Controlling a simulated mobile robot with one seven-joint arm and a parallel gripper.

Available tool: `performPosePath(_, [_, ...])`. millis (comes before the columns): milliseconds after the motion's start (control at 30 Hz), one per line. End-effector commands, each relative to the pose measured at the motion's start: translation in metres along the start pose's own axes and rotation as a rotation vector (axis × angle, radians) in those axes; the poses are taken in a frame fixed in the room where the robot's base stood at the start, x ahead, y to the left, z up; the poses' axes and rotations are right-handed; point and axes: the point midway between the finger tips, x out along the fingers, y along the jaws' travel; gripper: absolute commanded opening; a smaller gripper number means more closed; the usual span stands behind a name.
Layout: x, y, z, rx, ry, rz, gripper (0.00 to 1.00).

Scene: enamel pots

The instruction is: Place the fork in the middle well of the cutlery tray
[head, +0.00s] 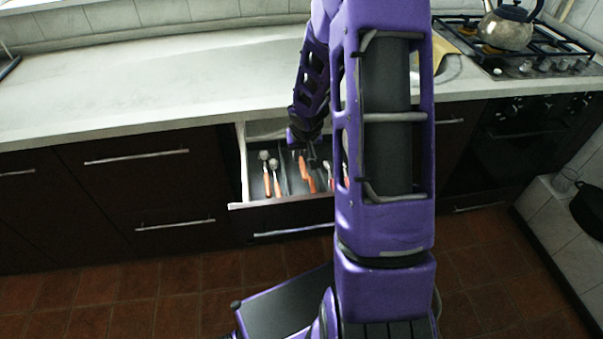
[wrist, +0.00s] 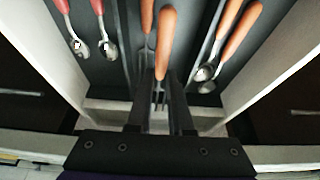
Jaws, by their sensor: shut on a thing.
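The fork (wrist: 165,40) has an orange handle and lies lengthwise between the fingertips of my gripper (wrist: 160,80) in the wrist view. My gripper is shut on it, and metal tines show between the fingers. The cutlery tray (wrist: 99,70) is a dark grey tray with long wells, in the open drawer. My gripper and the fork are over its middle well. In the head view, my gripper (head: 308,152) is low at the drawer, partly hidden by my arm. I cannot tell whether the fork touches the tray floor.
Another orange-handled fork (wrist: 147,18) lies in the middle well, close to the left. Red-handled spoons (wrist: 80,46) lie in the left well, and orange-handled spoons (wrist: 205,72) in the right one. The drawer's pale side walls (wrist: 270,80) and the worktop (head: 130,85) bound the space.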

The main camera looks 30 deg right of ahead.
Motion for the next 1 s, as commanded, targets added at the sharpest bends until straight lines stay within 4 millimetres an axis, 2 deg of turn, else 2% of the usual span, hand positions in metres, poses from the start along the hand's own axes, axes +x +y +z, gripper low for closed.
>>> performPosePath(167, [0.014, 0.000, 0.006, -0.001, -0.001, 0.000, 0.00])
performPosePath(367, [0.041, -0.001, 0.017, -0.003, -0.001, -0.001, 0.00])
performPosePath(600, [0.042, 0.000, 0.019, 0.000, -0.003, 0.001, 0.00])
performPosePath(633, [0.043, 0.000, 0.019, 0.000, -0.003, 0.001, 0.24])
performPosePath(767, [0.042, 0.000, 0.018, 0.000, -0.002, 0.000, 0.47])
performPosePath(1000, [0.042, 0.000, 0.018, 0.000, 0.000, 0.000, 0.49])
